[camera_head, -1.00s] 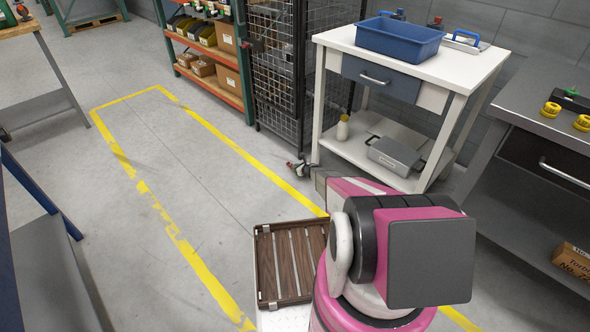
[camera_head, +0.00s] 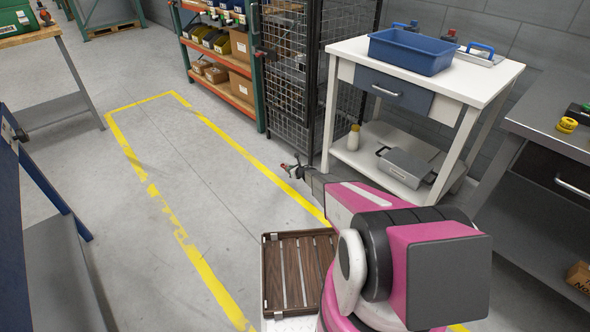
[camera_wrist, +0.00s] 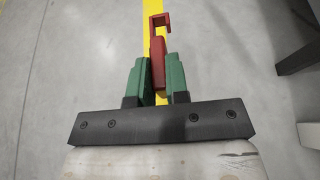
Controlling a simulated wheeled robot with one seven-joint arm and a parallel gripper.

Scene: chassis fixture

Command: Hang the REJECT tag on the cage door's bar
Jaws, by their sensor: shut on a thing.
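My gripper (camera_wrist: 159,80) is shut on the red tag (camera_wrist: 158,58) in the wrist view. The tag stands between the green fingers, with its open hook pointing away from the wrist. In the head view my gripper (camera_head: 292,168) shows small beyond my pink arm, above the floor by the yellow line, with a bit of red at it. No lettering on the tag can be read. The black mesh cage (camera_head: 291,95) stands behind my gripper, left of the white table. My gripper is apart from it. The door's bar cannot be made out clearly.
A white table (camera_head: 440,95) with a blue bin (camera_head: 408,52) stands right of the cage; its lower shelf holds a grey box (camera_head: 405,165). A shelf rack (camera_head: 222,85) stands left of the cage. A slatted tray (camera_head: 268,290) lies on my base. The yellow-marked floor is clear.

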